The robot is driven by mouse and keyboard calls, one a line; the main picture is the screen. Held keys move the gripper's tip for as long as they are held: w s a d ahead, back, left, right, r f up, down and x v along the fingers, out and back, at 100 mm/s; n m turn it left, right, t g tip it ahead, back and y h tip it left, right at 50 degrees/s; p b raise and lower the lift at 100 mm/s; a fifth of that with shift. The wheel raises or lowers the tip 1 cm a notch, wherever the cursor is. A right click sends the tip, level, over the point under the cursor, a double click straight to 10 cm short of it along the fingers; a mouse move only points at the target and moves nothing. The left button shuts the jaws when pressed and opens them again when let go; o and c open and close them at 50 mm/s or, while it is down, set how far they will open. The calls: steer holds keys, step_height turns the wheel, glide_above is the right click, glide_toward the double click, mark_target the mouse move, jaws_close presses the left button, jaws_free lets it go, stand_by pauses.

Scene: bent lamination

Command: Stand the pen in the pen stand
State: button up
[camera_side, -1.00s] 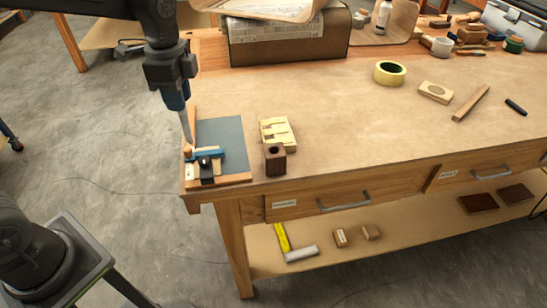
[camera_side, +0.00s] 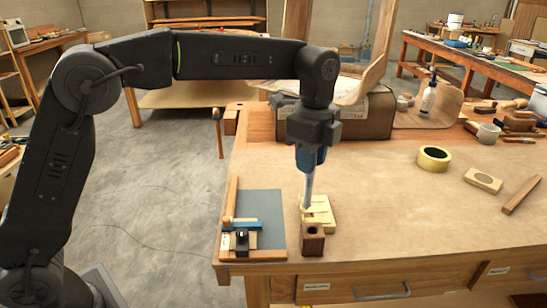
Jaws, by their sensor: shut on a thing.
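My gripper (camera_side: 311,160) hangs fingers down above the front left part of the bench. It is shut on a slim grey upright shaft (camera_side: 308,188), which looks like the pen; where fingers end and pen begins is hard to tell. The shaft's lower end shows just above the pen stand in the picture, in front of a pale slotted wooden block (camera_side: 325,212). The pen stand (camera_side: 313,247) is a small dark brown block with a round hole in its top, near the front edge. Whether the tip is directly over the hole is unclear.
A grey mat (camera_side: 265,203) with wood strips, a blue piece (camera_side: 245,226) and a black clamp (camera_side: 242,241) lies left of the stand. A tape roll (camera_side: 434,158) and wood pieces (camera_side: 484,180) lie at the right. The middle of the bench (camera_side: 390,205) is clear.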

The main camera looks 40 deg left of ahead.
steer(key=shift+m, duration=0.3)
steer(key=shift+w+d+f, duration=0.1)
steer(key=shift+d+f, duration=0.2)
steer(key=shift+f, duration=0.35)
steer(key=shift+w+d+f, duration=0.1)
steer(key=shift+d+f, duration=0.25)
steer(key=shift+f, duration=0.25)
steer(key=shift+w+d+f, duration=0.1)
steer(key=shift+d+f, duration=0.2)
steer(key=shift+f, duration=0.35)
steer(key=shift+s+f, duration=0.1)
steer(key=shift+f, duration=2.75)
steer(key=shift+f, duration=0.65)
steer(key=o, duration=0.9)
steer(key=shift+o, duration=0.7)
steer(key=shift+r, duration=0.1)
